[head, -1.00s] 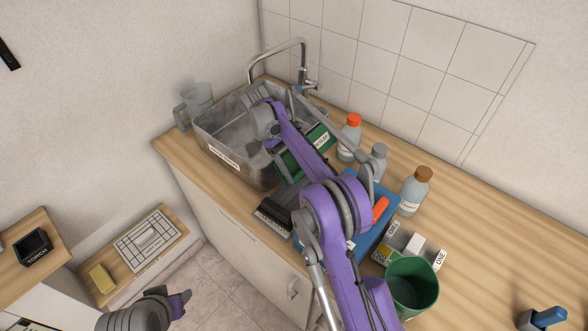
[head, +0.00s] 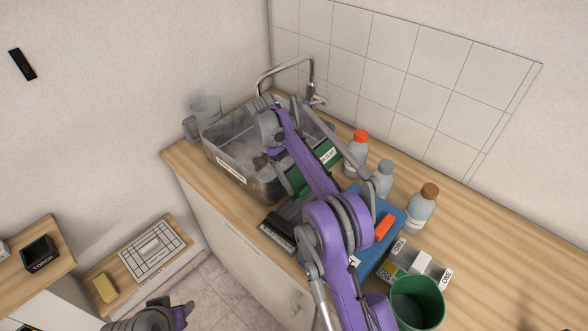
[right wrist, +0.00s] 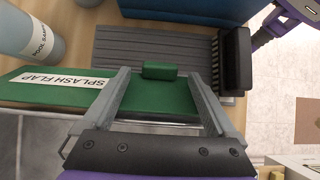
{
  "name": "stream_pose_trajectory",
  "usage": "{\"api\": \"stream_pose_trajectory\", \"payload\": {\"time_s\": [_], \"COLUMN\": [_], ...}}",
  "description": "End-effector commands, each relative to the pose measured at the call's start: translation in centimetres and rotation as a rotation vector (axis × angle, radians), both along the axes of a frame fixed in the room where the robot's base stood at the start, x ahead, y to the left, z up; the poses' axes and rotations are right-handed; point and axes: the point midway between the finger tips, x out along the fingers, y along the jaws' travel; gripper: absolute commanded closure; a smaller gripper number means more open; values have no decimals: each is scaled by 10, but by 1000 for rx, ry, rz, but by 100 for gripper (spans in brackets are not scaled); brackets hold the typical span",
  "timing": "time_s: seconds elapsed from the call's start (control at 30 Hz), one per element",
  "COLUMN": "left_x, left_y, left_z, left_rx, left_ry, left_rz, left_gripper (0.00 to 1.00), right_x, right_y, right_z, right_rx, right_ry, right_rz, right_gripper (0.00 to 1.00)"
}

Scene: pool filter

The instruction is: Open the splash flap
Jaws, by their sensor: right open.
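The green splash flap (head: 322,163) lies at the sink's right side, partly covered by my right arm in the head view. In the right wrist view its white "SPLASH FLAP" label (right wrist: 62,79) is left of the fingers. A small green tab (right wrist: 160,71) stands at the flap's far edge. My right gripper (right wrist: 160,80) is open, with its two fingers apart on either side of the flap's middle and the tab seen between their tips. Whether they touch the flap I cannot tell. My left gripper (head: 182,312) is low at the left; its jaws are unclear.
A metal sink (head: 235,177) with a tap stands at the back. A grey ribbed mat (right wrist: 155,50) and a black brush (right wrist: 234,60) lie beside the flap. Several bottles, including an orange-capped one (head: 357,148), a blue tray (head: 370,258) and a green cup (head: 417,302) stand to the right.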

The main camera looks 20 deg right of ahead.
Motion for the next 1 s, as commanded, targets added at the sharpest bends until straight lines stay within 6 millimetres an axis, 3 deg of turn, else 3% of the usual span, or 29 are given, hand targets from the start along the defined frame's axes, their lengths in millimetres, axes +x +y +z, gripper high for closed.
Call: {"api": "stream_pose_trajectory", "payload": {"time_s": [0.13, 1.0], "left_x": [6, 3], "left_y": [0, 0], "left_z": [14, 6], "left_rx": [0, 0], "left_ry": [-12, -5], "left_rz": [0, 0], "left_gripper": [50, 50], "right_x": [17, 26], "right_y": [11, 17], "right_z": [31, 45], "right_rx": [0, 7], "right_ry": [-3, -5], "right_rz": [1, 3], "right_gripper": [7, 7]}}
